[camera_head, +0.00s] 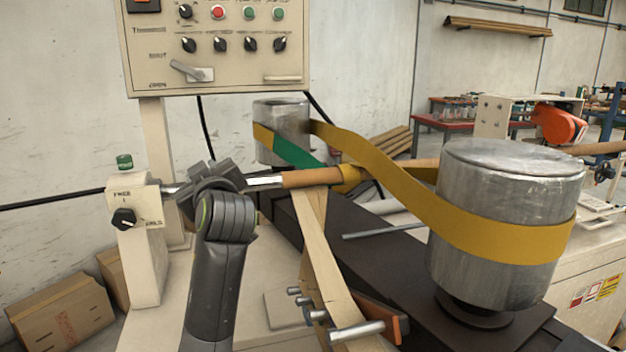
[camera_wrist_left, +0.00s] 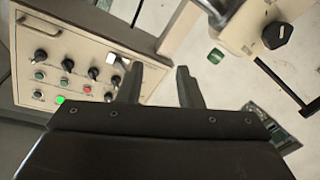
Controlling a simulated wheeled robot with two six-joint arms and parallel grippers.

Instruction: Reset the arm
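My left arm (camera_head: 222,262) rises from the bottom of the head view, in front of the metal mandrel end beside the cream post (camera_head: 144,250). The dark gripper body is partly hidden behind my wrist. In the left wrist view my left gripper (camera_wrist_left: 160,68) is open, its two dark fingers apart with nothing between them. The control panel (camera_wrist_left: 35,60) lies left of the fingers, with one green button lit. The post's black knob (camera_wrist_left: 277,35) and green button (camera_wrist_left: 216,56) are to the right. My right gripper is in neither view.
The control panel (camera_head: 218,50) hangs above. A brown tube (camera_head: 312,178) runs right from the mandrel. A yellow belt (camera_head: 400,193) wraps the large steel drum (camera_head: 505,200) and the rear drum (camera_head: 284,150). A wooden strip (camera_head: 325,255) slopes in front. Cardboard boxes (camera_head: 62,315) stand at lower left.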

